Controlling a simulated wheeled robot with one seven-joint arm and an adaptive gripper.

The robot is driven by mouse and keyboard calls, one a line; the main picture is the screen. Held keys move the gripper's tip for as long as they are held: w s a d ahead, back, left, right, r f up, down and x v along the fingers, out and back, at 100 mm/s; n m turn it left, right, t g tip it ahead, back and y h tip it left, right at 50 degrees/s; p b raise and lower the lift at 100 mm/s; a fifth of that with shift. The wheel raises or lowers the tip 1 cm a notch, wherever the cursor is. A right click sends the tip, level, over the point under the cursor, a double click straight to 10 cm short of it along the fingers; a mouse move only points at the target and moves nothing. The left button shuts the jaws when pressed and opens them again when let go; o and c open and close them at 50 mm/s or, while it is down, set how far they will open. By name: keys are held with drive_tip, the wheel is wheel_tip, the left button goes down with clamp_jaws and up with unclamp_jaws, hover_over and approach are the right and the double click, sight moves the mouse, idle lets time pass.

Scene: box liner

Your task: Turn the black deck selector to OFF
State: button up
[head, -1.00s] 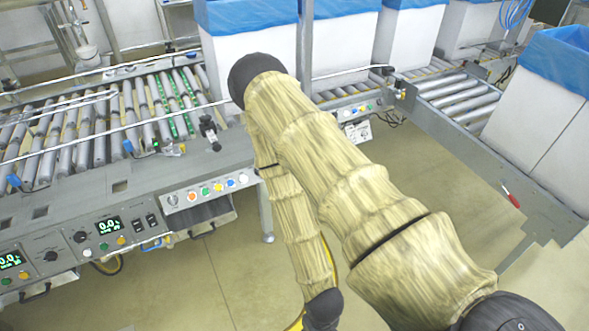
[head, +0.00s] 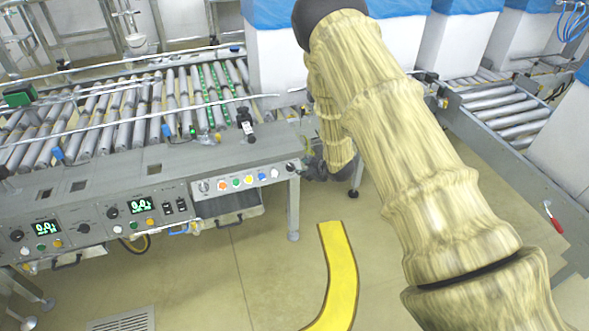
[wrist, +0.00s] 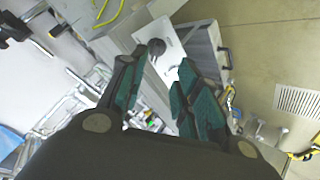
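A black upright selector-like fitting (head: 245,118) stands on the grey deck (head: 215,153), with a small pale plate at its foot. In the wrist view a dark round knob (wrist: 156,46) sits on a white plate ahead of the fingers. I cannot tell for sure that it is the same fitting, and its setting is too small to read. My gripper (wrist: 161,62) is open, its teal-padded fingers apart with nothing between them. It appears short of the knob, not touching. In the head view my gripper (head: 321,168) is a dark shape beyond the deck's right end, partly hidden by my arm.
A button strip (head: 240,190) with coloured buttons lines the deck's front edge. Panels with dark knobs and lit displays (head: 145,205) lie left. Roller conveyors (head: 140,115) and blue-lined white boxes (head: 410,45) stand behind. The floor (head: 230,270) in front is open.

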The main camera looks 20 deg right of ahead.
sight(293, 167)
drive_tip(key=x, duration=0.7)
drive_tip(key=p+x, duration=0.1)
drive_tip(key=x, duration=0.3)
drive_tip(key=shift+w+r, duration=0.3)
drive_tip(key=shift+r, duration=0.1)
clamp_jaws()
